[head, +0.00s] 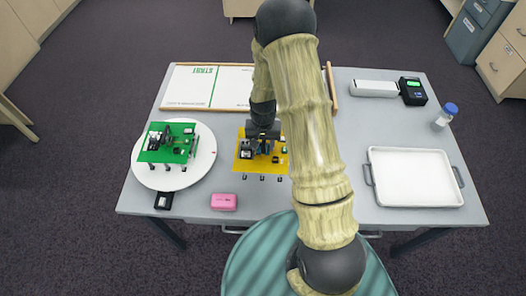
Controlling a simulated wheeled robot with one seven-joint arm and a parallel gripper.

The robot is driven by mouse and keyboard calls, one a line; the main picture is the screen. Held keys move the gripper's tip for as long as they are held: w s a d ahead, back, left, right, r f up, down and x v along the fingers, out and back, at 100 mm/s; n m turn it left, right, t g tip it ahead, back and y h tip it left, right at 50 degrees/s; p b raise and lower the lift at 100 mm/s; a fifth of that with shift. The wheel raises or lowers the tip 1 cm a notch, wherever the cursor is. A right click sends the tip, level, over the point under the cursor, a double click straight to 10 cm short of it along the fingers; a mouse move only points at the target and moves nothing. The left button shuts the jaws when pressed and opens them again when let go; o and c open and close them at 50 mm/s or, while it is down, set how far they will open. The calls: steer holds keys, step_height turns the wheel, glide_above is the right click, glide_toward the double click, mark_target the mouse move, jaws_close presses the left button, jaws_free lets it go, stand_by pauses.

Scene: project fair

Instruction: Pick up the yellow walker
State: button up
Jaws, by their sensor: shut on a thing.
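The yellow walker (242,162) is a flat yellow board with dark parts on top and several short legs along its front edge. It is at the middle of the table, partly hidden behind my arm. My gripper (263,146) points down onto the middle of the walker and is shut on a part of it. I cannot tell whether the walker's feet touch the table.
A green walker (178,152) stands on a round white plate (146,178) at left. A pink box (223,202) and a small black box (163,201) lie at the front edge. A START board (190,88) is behind. A white tray (415,178), a black device (412,93) and a bottle (443,117) are at right.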

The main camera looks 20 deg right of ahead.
steer(key=shift+r, duration=1.8)
steer(key=shift+f, duration=0.1)
